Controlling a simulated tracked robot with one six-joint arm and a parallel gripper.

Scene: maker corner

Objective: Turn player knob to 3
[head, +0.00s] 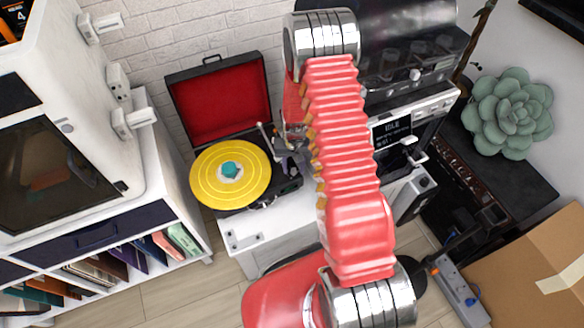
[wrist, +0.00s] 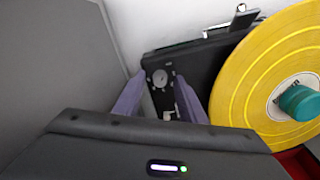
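The record player (head: 252,196) stands on a white cabinet, with its red-lined lid up and a yellow record (head: 230,174) on its platter. In the wrist view, the player's black deck (wrist: 205,58) carries a small round grey knob (wrist: 160,78) with small marks around it. The mark it points to is too small to read. My gripper (wrist: 160,86) is open, its two purple fingers on either side of the knob in this view; I cannot tell whether they touch it. In the head view, my gripper (head: 291,158) is over the player's right side, and the knob is hidden.
The player's tonearm (head: 265,136) stands close to my gripper. A teal piece (wrist: 299,102) sits at the record's centre. A coffee machine (head: 410,75) stands at the right behind my arm, and a white 3D printer-like cabinet (head: 70,120) at the left. A cardboard box (head: 535,270) is at lower right.

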